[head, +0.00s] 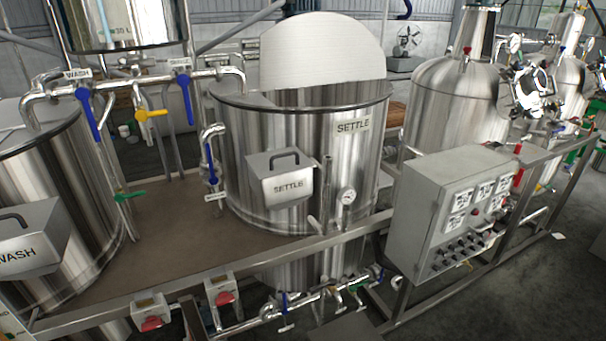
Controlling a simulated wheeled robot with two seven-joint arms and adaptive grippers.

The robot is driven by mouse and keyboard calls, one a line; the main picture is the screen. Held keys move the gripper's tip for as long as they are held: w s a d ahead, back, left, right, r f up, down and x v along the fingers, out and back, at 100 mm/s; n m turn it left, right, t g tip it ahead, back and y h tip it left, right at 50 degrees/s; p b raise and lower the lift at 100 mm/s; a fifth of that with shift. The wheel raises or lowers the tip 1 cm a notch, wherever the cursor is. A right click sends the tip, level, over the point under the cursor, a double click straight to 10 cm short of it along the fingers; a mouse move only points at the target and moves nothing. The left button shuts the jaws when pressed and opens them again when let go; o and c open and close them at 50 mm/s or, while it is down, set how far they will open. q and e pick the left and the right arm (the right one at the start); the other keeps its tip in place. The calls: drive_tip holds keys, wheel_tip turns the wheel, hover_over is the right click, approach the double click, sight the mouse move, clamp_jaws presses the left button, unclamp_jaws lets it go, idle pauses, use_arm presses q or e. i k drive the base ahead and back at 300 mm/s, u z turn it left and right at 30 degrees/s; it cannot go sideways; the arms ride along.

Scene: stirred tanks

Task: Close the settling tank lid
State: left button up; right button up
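The settling tank (300,150) is a tall steel cylinder in the middle of the head view, marked SETTLE. Its lid (322,50) is a pale half-round plate. The lid stands raised and nearly upright across the top of the tank, with its straight edge low and its curved edge up. The near part of the tank top, inside the dark rim, shows a grey flat surface at the left. The inside of the tank is mostly hidden from this angle. A grey box with a dark handle (281,177), also marked SETTLE, is on the tank's front. Neither of my grippers is in view.
A WASH tank (60,200) stands at the left. Pipes with blue-handled valves (88,112) run between the tanks. A grey control box (455,215) sits on the frame at front right. Steel vessels (455,95) stand behind it. A frame rail (220,270) crosses the front.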

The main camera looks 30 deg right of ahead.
sight(324, 47)
drive_tip(key=k, duration=0.45)
drive_tip(key=z, duration=0.7)
drive_tip(key=i, duration=0.35)
drive_tip(key=z, duration=0.75)
drive_tip(key=i, duration=0.75)
drive_tip(key=z, duration=0.35)
